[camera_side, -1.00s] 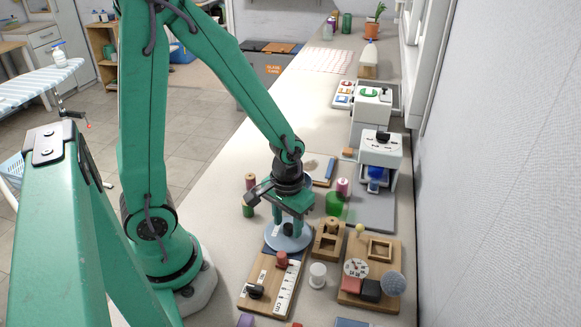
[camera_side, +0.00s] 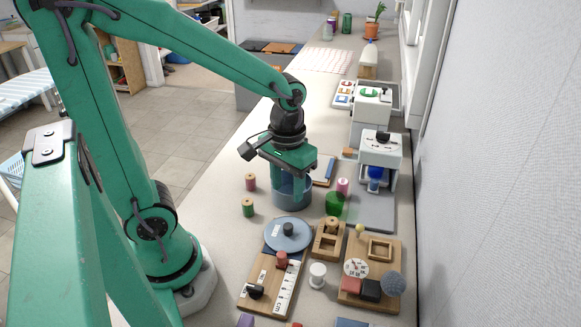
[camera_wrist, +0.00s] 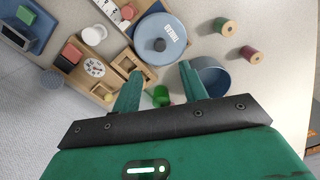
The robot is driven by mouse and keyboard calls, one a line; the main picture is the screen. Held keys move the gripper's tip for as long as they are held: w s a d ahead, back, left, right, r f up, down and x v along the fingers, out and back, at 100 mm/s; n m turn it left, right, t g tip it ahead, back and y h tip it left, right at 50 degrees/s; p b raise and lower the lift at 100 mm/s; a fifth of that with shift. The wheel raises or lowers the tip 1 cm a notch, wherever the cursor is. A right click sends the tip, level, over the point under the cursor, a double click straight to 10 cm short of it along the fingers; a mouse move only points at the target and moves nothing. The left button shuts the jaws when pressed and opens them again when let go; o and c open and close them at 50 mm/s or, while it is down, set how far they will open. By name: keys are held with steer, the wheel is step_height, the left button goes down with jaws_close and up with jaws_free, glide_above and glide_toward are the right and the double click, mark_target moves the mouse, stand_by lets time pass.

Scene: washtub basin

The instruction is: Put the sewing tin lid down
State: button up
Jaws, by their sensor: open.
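The sewing tin lid (camera_side: 290,243) is a flat blue-grey disc with a dark knob and a white label. It lies flat on the worktop at the far end of the wooden ruler board, partly over a dark blue patch. It also shows in the wrist view (camera_wrist: 147,36). The open blue-grey tin (camera_side: 291,198) stands beyond it, its top partly hidden by my gripper; the wrist view shows it too (camera_wrist: 212,78). My gripper (camera_side: 287,175) is open and empty, above or at the tin and clear of the lid. Its fingers (camera_wrist: 160,82) are spread in the wrist view.
A pink spool (camera_side: 250,182) and a green spool (camera_side: 248,208) stand left of the tin. A green cup-like piece (camera_side: 335,203) is to its right. The ruler board (camera_side: 268,288) and a wooden puzzle board (camera_side: 375,300) fill the near worktop.

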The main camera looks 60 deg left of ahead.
steer(key=shift+r, duration=0.4)
steer(key=shift+r, duration=0.1)
stand_by(0.3)
steer(key=s+r+m+t, duration=0.3)
steer(key=s+r+t, duration=0.1)
steer(key=r, duration=0.5)
steer(key=shift+a+m+t, duration=0.4)
steer(key=shift+a+t, duration=0.05)
steer(key=shift+t, duration=0.35)
